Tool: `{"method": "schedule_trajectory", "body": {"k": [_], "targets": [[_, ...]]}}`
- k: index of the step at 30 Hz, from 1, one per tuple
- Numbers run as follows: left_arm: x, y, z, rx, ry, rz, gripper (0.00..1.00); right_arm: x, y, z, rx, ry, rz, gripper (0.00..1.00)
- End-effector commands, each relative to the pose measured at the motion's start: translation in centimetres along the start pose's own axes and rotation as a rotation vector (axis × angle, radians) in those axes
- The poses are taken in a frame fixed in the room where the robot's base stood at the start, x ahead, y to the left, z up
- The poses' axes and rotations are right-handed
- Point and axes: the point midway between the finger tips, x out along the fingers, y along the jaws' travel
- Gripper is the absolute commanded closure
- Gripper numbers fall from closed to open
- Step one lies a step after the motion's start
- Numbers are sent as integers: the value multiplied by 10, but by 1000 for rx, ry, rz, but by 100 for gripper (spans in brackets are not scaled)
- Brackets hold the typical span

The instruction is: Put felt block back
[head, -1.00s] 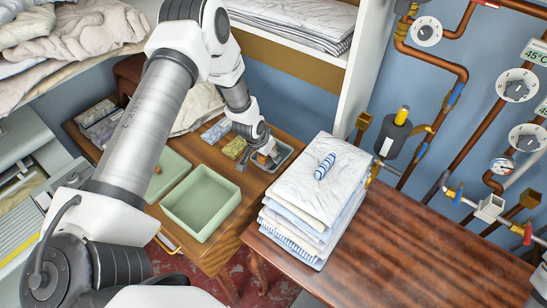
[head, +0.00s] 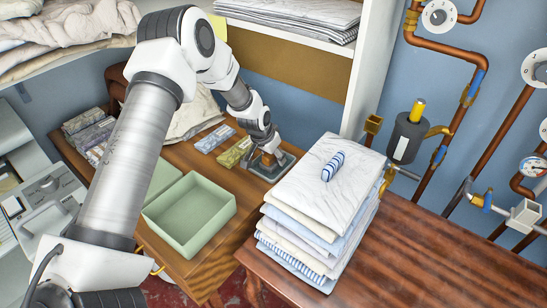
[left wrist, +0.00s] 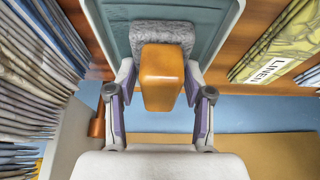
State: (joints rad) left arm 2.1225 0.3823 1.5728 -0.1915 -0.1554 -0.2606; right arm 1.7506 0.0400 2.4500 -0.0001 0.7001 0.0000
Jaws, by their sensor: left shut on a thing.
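The felt block has an orange wooden handle (left wrist: 162,78) and a grey felt pad (left wrist: 162,33). In the left wrist view the pad is over a blue-green tray (left wrist: 118,28); I cannot tell whether it touches the tray floor. In the head view the small grey tray (head: 288,160) lies on the wooden table, just left of the folded linen. My left gripper (head: 268,160) points down over this tray, shut on the block's handle, with one finger on each side in the left wrist view (left wrist: 161,88). My right gripper is not in view.
A stack of folded linen (head: 315,225) with a striped roll (head: 332,166) on top stands close right of the tray. An open green box (head: 190,212) and packets (head: 213,138) are to its left.

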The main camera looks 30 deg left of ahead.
Motion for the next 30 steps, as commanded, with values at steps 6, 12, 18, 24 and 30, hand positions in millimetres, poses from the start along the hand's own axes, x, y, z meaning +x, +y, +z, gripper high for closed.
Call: {"method": "schedule_trajectory", "body": {"k": [6, 12, 18, 24, 30], "targets": [[2, 0, 1, 0, 0, 0, 24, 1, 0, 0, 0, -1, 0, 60], [1, 0, 0, 0, 0, 0, 24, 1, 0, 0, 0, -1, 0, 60], [-26, 0, -3, 1, 1, 0, 24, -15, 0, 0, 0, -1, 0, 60], [-74, 0, -2, 0, 4, 2, 24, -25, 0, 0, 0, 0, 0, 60], [-111, 0, -1, -2, 3, 2, 24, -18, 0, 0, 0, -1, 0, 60]]}}
